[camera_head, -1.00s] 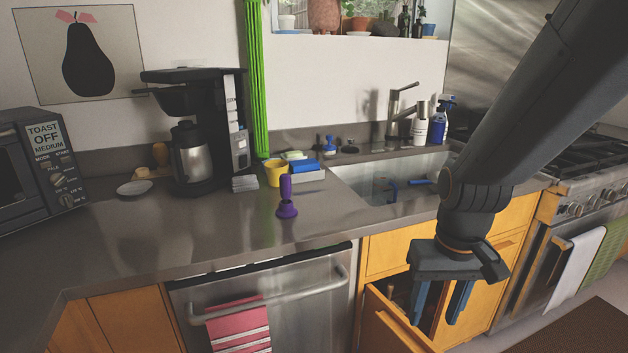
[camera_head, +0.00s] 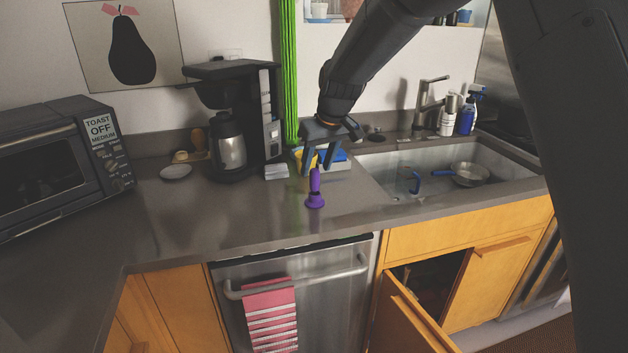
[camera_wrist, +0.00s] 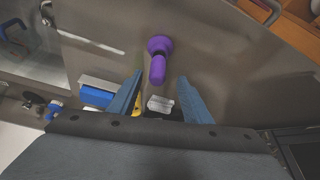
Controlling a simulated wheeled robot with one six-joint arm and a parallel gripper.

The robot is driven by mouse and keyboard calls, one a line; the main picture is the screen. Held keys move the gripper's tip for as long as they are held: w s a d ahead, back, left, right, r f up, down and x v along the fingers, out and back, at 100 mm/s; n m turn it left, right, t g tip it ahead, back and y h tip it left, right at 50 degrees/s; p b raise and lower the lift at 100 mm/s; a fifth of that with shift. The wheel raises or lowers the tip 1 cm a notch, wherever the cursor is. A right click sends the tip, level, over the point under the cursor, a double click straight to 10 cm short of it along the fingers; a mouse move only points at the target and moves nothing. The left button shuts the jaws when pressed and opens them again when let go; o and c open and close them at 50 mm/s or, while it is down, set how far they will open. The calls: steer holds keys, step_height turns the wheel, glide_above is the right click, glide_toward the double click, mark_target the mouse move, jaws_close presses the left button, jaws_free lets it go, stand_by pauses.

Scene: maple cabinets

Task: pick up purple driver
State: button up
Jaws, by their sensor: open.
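The purple driver (camera_head: 315,190) stands upright on the grey counter, its wide round end down and its handle up. In the wrist view the purple driver (camera_wrist: 158,60) shows ahead of and between the fingers. My gripper (camera_head: 318,172) is open and empty, with its fingers pointing down. It is above and just behind the driver in the head view. In the wrist view my gripper's blue fingers (camera_wrist: 158,92) are apart, with the handle's end near the gap between them. I cannot tell whether a finger touches the handle.
The sink (camera_head: 450,165) with a pan (camera_head: 468,174) lies to the right. A coffee maker (camera_head: 235,120) stands at the back left. A yellow cup (camera_head: 306,160) and a blue sponge-like item (camera_head: 337,156) are behind my gripper. A cabinet door (camera_head: 408,318) hangs open below. The counter left of the driver is clear.

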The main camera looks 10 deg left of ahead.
mark_target(316, 171)
steer(key=shift+p+x, duration=1.15)
steer(key=shift+x, duration=1.45)
steer(key=shift+w+d, duration=0.1)
steer(key=shift+d, duration=0.05)
jaws_close()
steer(key=shift+r+b, duration=1.55)
steer(key=shift+r, duration=3.5)
steer(key=c, duration=0.8)
jaws_free()
jaws_close()
